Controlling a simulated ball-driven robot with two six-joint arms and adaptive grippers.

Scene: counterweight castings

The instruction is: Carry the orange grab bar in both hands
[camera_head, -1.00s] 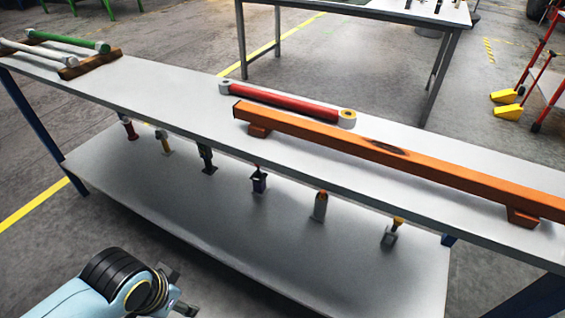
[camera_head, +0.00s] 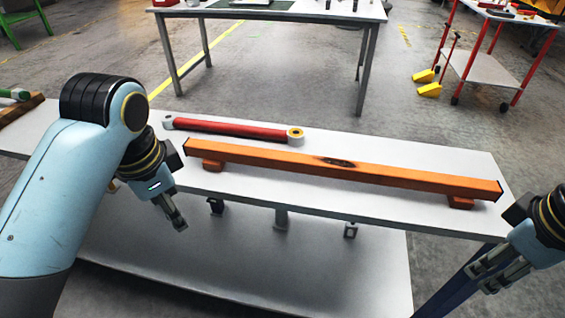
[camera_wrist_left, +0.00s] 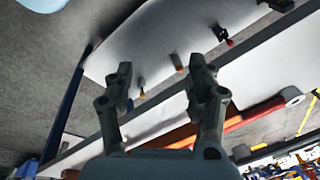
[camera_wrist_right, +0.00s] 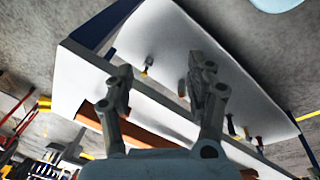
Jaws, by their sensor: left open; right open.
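The orange grab bar (camera_head: 400,176) is a long square beam with a dark worn patch near its middle. It rests on two short orange feet on the grey bench top (camera_head: 345,147). My left gripper (camera_head: 172,213) is open and empty in front of the bar's left end, beyond the bench's near edge. My right gripper (camera_head: 488,275) is open and empty, in front of and below the bar's right end. Parts of the bar show behind the fingers in the left wrist view (camera_wrist_left: 184,137) and the right wrist view (camera_wrist_right: 140,134).
A red rod (camera_head: 228,128) with pale end fittings lies behind the bar. A lower shelf (camera_head: 330,270) sits below the bench top. Another table (camera_head: 280,10) stands behind, and a red trolley (camera_head: 478,70) stands at the back right.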

